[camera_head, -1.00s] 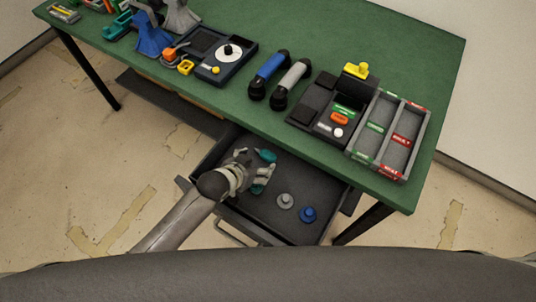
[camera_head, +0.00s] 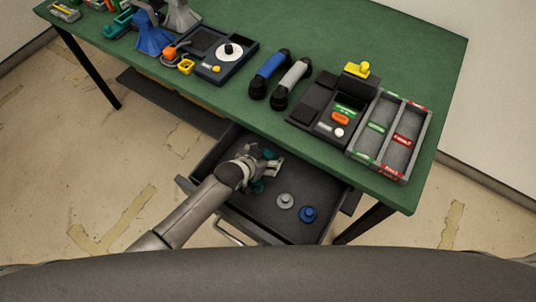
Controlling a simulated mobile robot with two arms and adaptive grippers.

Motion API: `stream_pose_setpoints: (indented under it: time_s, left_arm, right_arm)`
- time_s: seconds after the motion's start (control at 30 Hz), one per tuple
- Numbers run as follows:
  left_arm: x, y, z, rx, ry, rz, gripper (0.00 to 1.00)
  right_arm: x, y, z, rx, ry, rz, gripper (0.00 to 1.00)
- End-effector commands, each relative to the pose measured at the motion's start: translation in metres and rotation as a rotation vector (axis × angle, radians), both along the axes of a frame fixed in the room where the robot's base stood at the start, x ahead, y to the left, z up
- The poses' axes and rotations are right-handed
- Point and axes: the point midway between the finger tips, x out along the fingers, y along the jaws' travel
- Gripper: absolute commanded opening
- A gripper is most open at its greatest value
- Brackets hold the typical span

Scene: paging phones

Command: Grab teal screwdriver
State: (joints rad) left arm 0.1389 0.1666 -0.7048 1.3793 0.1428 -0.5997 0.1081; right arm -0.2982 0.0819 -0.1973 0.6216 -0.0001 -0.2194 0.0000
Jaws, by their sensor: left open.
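My left gripper (camera_head: 267,161) is open and reaches down into the open drawer (camera_head: 268,217) under the table. Teal parts, which look like the teal screwdriver (camera_head: 258,186), show just below and beside the gripper. Another bit of teal shows between the fingers. The gripper hides most of it, so its full shape and whether the fingers touch it cannot be told. My right gripper is not in view.
A grey knob (camera_head: 285,201) and a blue knob (camera_head: 308,214) stand in the drawer to the right. The green table (camera_head: 330,45) overhangs the drawer's back. On it are blue and grey handled tools, a divided tray (camera_head: 379,148) and dark devices.

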Motion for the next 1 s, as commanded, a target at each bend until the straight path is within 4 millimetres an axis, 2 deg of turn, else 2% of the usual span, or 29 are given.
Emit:
stream_pose_setpoints:
  time_s: [0.07, 0.4, 0.77, 0.87, 1.0]
  left_arm:
    - [0.000, 0.000, 0.000, 0.000, 0.000, 0.000, 0.71]
    - [0.000, 0.000, 0.000, 0.000, 0.000, 0.000, 0.27]
    - [0.000, 0.000, 0.005, -0.001, -0.001, 0.000, 0.27]
    - [0.001, 0.000, 0.012, -0.001, -0.002, 0.000, 0.27]
    - [0.001, 0.000, 0.034, -0.003, -0.004, 0.000, 0.27]
  right_arm:
    - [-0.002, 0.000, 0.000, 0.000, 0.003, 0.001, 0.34]
    - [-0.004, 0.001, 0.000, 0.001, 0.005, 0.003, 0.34]
    - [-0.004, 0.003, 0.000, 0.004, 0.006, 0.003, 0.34]
    - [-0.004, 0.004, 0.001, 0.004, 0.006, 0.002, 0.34]
    - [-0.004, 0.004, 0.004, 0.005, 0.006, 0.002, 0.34]
